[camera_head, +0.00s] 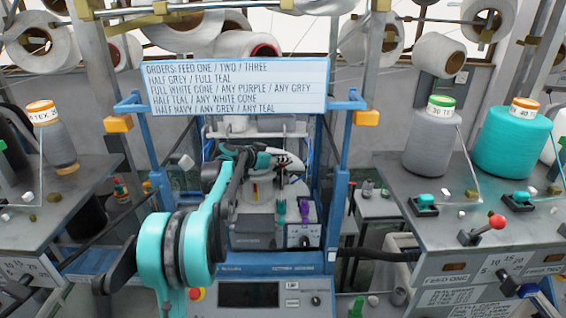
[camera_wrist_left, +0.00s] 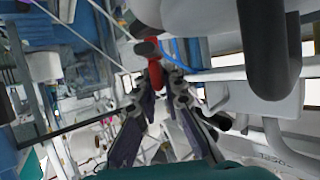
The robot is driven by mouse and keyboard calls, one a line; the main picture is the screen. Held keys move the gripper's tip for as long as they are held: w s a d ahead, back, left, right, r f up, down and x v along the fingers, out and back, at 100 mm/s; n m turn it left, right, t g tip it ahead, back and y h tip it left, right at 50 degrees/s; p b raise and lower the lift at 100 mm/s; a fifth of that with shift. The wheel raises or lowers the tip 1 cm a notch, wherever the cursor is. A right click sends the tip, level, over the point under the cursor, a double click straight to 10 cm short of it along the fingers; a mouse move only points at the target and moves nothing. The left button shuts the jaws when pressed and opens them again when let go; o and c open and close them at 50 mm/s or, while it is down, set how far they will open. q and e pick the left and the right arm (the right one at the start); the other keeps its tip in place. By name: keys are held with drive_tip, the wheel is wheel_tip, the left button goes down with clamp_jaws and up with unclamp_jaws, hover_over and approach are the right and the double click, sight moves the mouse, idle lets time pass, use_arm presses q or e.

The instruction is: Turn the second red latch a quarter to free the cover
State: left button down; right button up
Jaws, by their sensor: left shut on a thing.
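In the left wrist view a small red latch (camera_wrist_left: 155,73) with a dark end sits at the tips of my left gripper (camera_wrist_left: 164,80). The two dark fingers close on it from either side. I cannot tell which of the red latches it is, nor how far it is turned. A pale rounded housing (camera_wrist_left: 200,20), perhaps the cover, stands just beyond it. In the head view my left arm reaches up from the lower left to the blue-framed machine; the gripper (camera_head: 273,160) is small there and the latch is hidden or too small to make out. My right gripper is not in view.
An orders board (camera_head: 238,88) hangs across the blue frame above my gripper. A side bench with a grey cone (camera_head: 430,145), a teal cone (camera_head: 510,140) and a red-knobbed lever (camera_head: 496,221) stands right. Another bench with a grey cone (camera_head: 56,140) stands left.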

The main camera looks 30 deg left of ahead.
use_arm(q)
drive_tip(key=n+y+b, duration=0.1)
drive_tip(key=n+y, duration=0.4)
drive_tip(key=y, duration=0.1)
drive_tip(key=shift+d, duration=0.1)
drive_tip(key=shift+n+g+y+b, duration=0.55)
drive_tip(key=shift+n+y, duration=1.35)
drive_tip(key=shift+y, duration=0.2)
drive_tip(key=shift+n+g+y, duration=0.25)
drive_tip(key=shift+n+y, duration=0.15)
drive_tip(key=c, duration=1.6)
unclamp_jaws()
drive_tip(key=v, duration=1.2)
